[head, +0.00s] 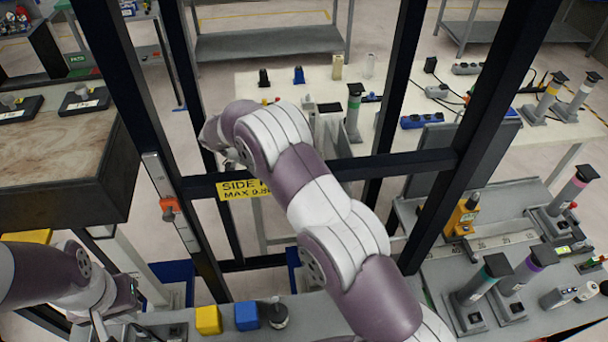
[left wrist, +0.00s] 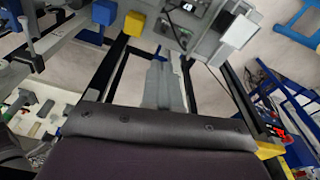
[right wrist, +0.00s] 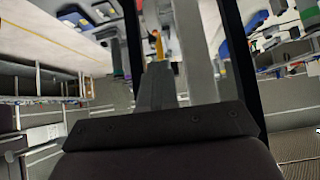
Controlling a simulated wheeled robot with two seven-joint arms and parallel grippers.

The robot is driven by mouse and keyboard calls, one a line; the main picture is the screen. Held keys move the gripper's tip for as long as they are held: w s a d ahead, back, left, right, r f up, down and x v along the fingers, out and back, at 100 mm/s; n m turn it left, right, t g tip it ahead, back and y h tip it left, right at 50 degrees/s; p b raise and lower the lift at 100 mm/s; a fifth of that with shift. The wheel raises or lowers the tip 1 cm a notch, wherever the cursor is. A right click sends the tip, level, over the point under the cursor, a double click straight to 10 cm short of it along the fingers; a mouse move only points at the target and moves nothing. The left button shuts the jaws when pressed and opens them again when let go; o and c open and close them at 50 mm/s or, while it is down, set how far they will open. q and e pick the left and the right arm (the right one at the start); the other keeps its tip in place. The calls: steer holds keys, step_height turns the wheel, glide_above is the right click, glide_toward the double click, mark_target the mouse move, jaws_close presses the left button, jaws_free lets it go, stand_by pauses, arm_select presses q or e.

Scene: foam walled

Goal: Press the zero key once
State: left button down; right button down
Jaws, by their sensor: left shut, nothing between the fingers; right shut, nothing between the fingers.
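I cannot make out a zero key in any view. A small device with a green display (head: 562,250) sits on the grey bench at the right of the head view; its keys are too small to read. A grey device with a dark panel (left wrist: 190,8) shows at the top of the left wrist view, its markings unreadable. My left gripper (head: 99,325) is low at the left, over the near bench, shut and empty; its fingers also show in the left wrist view (left wrist: 162,85). My right gripper, partly hidden by its own arm in the head view, is shut and empty in the right wrist view (right wrist: 156,88).
A dark metal frame (head: 320,172) with a yellow sign (head: 243,189) stands in front of me, with my right arm across it. A yellow block (head: 208,320), a blue block (head: 246,316) and a round dark piece (head: 279,317) stand on the near bench. Several posts stand at right.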

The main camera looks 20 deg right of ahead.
steer(key=shift+n, duration=0.3)
steer(key=p+x, duration=0.1)
steer(key=x, duration=0.2)
steer(key=p+x, duration=0.2)
steer(key=x, duration=0.1)
steer(key=p+x, duration=0.2)
steer(key=x, duration=0.2)
steer(key=shift+s, duration=0.35)
steer(key=shift+d+f, duration=0.15)
steer(key=shift+f, duration=0.1)
steer(key=shift+s+f, duration=0.1)
steer(key=shift+f, duration=0.1)
